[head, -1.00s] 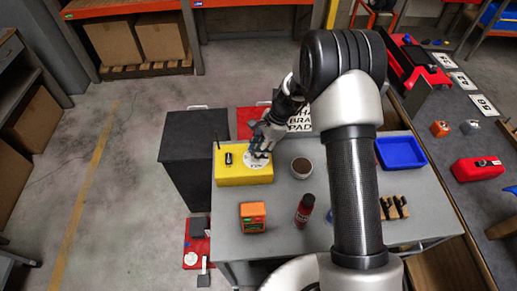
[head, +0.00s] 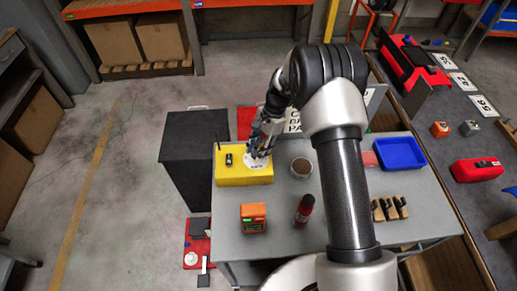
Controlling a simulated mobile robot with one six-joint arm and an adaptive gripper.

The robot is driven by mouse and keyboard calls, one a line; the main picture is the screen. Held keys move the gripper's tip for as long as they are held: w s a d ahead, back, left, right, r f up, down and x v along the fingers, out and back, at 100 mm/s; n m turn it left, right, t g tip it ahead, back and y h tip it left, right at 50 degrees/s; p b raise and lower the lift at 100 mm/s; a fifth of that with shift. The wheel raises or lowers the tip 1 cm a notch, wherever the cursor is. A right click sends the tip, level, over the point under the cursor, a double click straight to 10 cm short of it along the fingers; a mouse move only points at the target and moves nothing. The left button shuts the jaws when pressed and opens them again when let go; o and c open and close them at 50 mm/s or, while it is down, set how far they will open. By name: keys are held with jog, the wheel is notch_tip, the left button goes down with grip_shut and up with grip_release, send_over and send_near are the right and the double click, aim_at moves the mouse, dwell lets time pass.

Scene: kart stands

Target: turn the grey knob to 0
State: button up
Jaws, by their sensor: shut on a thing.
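The yellow box (head: 240,176) stands on the grey table at its far left. A white dial face (head: 256,164) lies on the right part of its top, partly covered by my gripper. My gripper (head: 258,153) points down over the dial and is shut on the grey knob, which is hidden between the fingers. The knob's pointer and the dial's numbers are too small or covered to read.
A black switch (head: 229,159) sits left on the box, with a thin antenna behind. A brown-filled cup (head: 301,167) stands close right of the box. An orange device (head: 253,217), a red spray can (head: 304,210) and a blue tray (head: 400,154) share the table.

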jog(key=n+h, duration=0.1)
jog(key=n, duration=0.1)
jog(key=n+g, duration=0.1)
jog(key=n, duration=0.2)
jog(key=shift+w+a+n+h, duration=0.2)
jog(key=shift+n+h, duration=0.1)
jog(key=shift+h, duration=0.1)
jog(key=n+h, duration=0.1)
jog(key=n, duration=0.3)
jog(key=shift+a+n+g+h+b, duration=0.2)
jog(key=shift+n+g+h+b, duration=0.1)
jog(key=shift+n+h, duration=0.1)
jog(key=o, duration=1.1)
jog(key=shift+c, duration=0.2)
jog(key=v, duration=1.2)
